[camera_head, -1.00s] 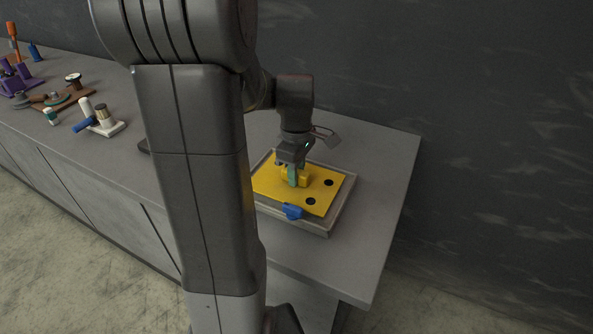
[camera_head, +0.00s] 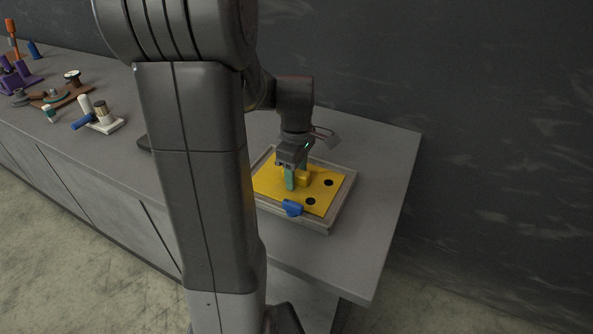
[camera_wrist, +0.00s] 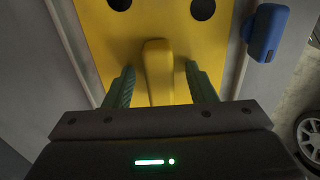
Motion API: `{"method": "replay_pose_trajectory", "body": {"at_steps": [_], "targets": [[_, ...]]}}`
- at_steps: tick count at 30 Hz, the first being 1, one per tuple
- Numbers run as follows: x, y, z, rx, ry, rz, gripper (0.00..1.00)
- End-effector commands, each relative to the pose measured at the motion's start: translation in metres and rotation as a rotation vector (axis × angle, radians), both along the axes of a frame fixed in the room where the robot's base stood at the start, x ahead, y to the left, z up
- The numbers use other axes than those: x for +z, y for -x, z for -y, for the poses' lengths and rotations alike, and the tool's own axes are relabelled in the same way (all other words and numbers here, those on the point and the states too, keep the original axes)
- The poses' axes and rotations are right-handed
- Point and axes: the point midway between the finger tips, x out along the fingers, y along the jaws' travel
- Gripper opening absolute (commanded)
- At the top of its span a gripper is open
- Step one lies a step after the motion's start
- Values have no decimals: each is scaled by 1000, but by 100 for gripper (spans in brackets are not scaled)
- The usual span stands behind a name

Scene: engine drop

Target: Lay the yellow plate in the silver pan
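The yellow plate (camera_head: 321,199) lies flat inside the silver pan (camera_head: 343,207) near the right end of the counter. It has dark round holes and a raised yellow handle (camera_wrist: 158,72) in its middle. My gripper (camera_wrist: 160,88) is over the plate with its green fingers apart, one on each side of the handle. In the wrist view gaps show between both fingers and the handle. In the head view the gripper (camera_head: 296,177) is low, at the handle. The plate's left part is hidden behind my arm.
A blue piece (camera_head: 292,208) sits at the pan's front edge and shows in the wrist view (camera_wrist: 267,32). A white base with pegs (camera_head: 104,124), brown and purple parts (camera_head: 17,79) stand on the left. The counter (camera_head: 384,190) right of the pan is clear.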

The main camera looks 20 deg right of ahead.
Motion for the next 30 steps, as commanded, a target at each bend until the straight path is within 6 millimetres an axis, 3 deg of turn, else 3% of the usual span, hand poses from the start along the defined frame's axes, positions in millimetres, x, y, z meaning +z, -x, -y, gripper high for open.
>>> {"method": "replay_pose_trajectory", "body": {"at_steps": [8,11,24,30], "targets": [[7,0,0,0,1,2,51],[21,-1,0,0,1,3,51],[116,0,0,0,2,3,51],[135,0,0,0,0,0,51]]}}
